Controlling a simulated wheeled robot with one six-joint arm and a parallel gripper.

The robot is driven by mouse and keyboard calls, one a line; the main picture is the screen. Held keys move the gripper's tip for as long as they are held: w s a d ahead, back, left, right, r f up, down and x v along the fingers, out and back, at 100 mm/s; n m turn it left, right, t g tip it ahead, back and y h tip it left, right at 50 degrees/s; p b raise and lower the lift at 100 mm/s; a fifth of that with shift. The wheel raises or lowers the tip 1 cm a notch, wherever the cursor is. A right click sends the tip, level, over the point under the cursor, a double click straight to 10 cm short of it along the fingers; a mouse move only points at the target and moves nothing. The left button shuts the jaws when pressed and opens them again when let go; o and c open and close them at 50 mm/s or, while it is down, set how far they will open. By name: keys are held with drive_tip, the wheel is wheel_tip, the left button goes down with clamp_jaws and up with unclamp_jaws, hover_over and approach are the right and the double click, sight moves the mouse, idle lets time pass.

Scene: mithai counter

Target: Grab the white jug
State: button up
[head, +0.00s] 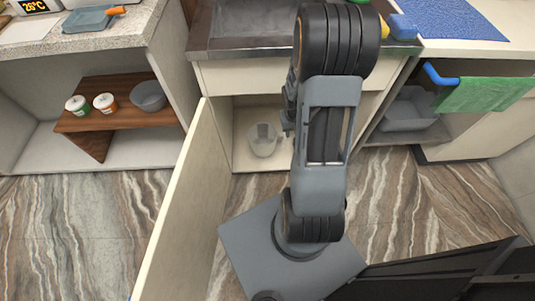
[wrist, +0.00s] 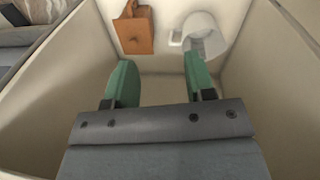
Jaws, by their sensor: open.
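The white jug (head: 263,140) stands inside the open cabinet under the sink in the head view, left of my arm. In the wrist view the white jug (wrist: 204,36) is at the top, right of centre, with its handle on its left side. My gripper (wrist: 158,65) has green fingers spread apart with nothing between them. The jug lies beyond the right fingertip, which seems to overlap its lower edge; I cannot tell whether they touch. In the head view my arm hides most of the gripper.
A brown block-like object with a handle (wrist: 135,33) is left of the jug. Cabinet walls close in on both sides. The open cabinet door (head: 185,190) stands left of my arm. A grey bin (head: 408,110) and green towel (head: 487,105) are at the right.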

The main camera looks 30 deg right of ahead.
drive_tip(key=w+d+f+t+b, duration=0.1)
drive_tip(key=d+f+b, duration=0.2)
drive_tip(key=f, duration=0.6)
drive_tip(key=w+d+f+t+b, duration=0.1)
drive_tip(key=d+f+t+b, duration=0.15)
drive_tip(key=f, duration=0.75)
drive_tip(key=w+d+f+t+b, duration=0.1)
drive_tip(key=d+f+b, duration=0.15)
drive_tip(key=f, duration=0.65)
drive_tip(key=shift+w+d+f+n+t+b, duration=0.1)
drive_tip(key=shift+w+d+f+t+b, duration=0.4)
drive_tip(key=shift+w+f+b, duration=1.55)
drive_tip(key=shift+w+d+f+n+t+b, duration=0.15)
drive_tip(key=shift+w+f+t+b, duration=0.8)
drive_tip(key=shift+w, duration=2.1)
drive_tip(key=shift+w+d+f+n+t+b, duration=0.1)
drive_tip(key=shift+w+d+f+t+b, duration=0.4)
drive_tip(key=shift+w+f+b, duration=1.55)
drive_tip(key=shift+w+a+r+p, duration=0.2)
drive_tip(key=shift+w+r+p, duration=0.15)
drive_tip(key=shift+w+p, duration=0.35)
drive_tip(key=shift+s, duration=0.15)
drive_tip(key=shift+c, duration=0.3)
clamp_jaws()
